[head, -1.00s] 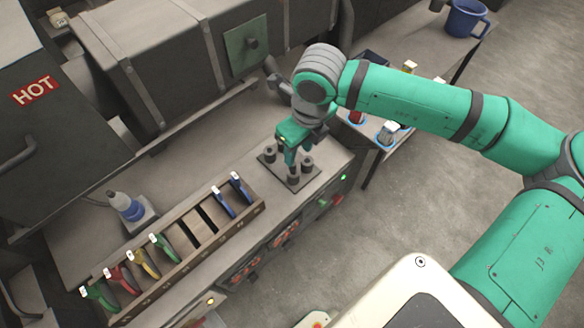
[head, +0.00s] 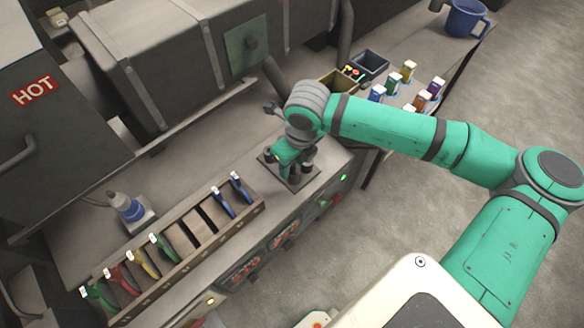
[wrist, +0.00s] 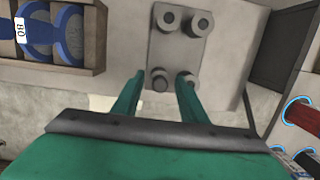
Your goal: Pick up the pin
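A dark square plate (head: 291,187) with several short grey posts lies on the bench top below my gripper (head: 287,164). The plate also shows in the wrist view (wrist: 180,50), where the two far posts look like rings with holes. My gripper (wrist: 160,76) is open, with its green fingers apart. A post with a rounded top (wrist: 160,81) stands between the fingertips. I cannot tell for sure which piece is the pin. The right finger overlaps another post (wrist: 187,78) in the picture, and I cannot tell whether they touch. In the head view the gripper hides part of the plate.
A wooden rack (head: 186,250) with coloured clamp-like tools stands left of the plate. A blue-banded bottle (head: 127,208) is farther left. A side table holds small coloured boxes (head: 407,72), a dark bin (head: 370,64) and a blue mug (head: 466,18). A large machine (head: 180,60) stands behind.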

